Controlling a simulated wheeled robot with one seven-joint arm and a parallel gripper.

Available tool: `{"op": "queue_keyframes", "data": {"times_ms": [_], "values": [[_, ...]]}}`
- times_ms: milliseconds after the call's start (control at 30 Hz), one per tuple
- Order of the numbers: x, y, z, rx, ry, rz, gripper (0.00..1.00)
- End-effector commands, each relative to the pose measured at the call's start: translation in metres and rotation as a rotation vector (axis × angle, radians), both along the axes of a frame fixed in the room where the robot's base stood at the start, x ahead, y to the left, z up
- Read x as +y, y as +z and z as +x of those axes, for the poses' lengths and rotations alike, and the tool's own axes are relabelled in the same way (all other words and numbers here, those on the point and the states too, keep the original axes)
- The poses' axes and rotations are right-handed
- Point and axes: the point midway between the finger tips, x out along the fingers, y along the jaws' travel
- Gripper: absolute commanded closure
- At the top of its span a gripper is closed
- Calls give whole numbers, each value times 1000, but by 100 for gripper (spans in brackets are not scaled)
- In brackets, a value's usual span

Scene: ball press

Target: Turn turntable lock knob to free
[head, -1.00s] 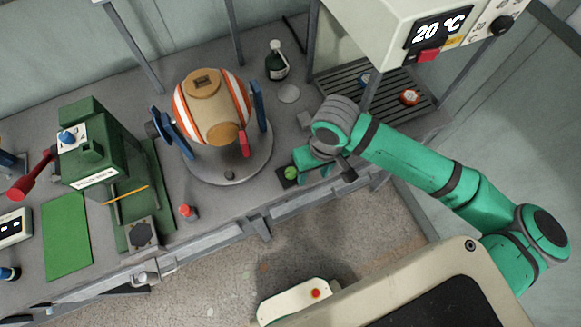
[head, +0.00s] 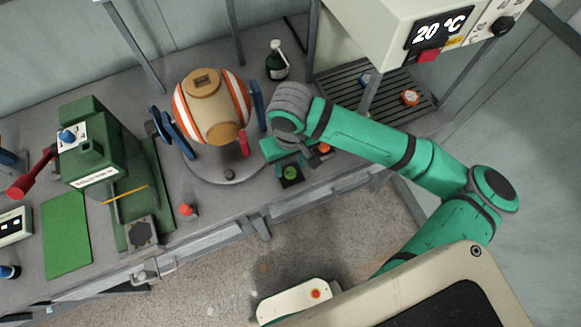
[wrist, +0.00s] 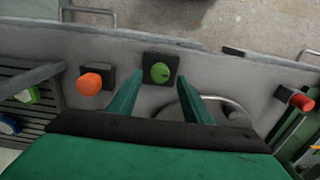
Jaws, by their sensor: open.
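A round green knob (head: 291,172) with a pointer mark sits on a dark square plate near the bench's front edge. A small dark knob (head: 229,174) sits at the front rim of the round grey turntable (head: 195,172). I cannot tell from labels which one is the lock knob. My gripper (wrist: 160,82) is open and empty. In the wrist view, its two green fingers straddle the line to the green knob (wrist: 160,72), which shows between their tips; contact is not visible. The dark knob (wrist: 238,117) is right of the fingers there.
An orange knob (wrist: 91,82) lies left of the fingers in the wrist view. A striped barrel (head: 212,105) stands on the turntable, close to my wrist. A green press (head: 100,150) and a small red-topped post (head: 186,211) are farther left. A bottle (head: 277,60) stands behind.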

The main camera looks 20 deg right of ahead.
Motion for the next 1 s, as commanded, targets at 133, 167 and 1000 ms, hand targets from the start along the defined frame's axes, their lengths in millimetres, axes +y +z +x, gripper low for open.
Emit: {"op": "queue_keyframes", "data": {"times_ms": [133, 167, 1000], "values": [[0, -20, 0, 0, -3, 0, 55], [0, -23, 0, 0, -2, 0, 55], [0, -34, 0, -1, 6, 0, 97]]}}
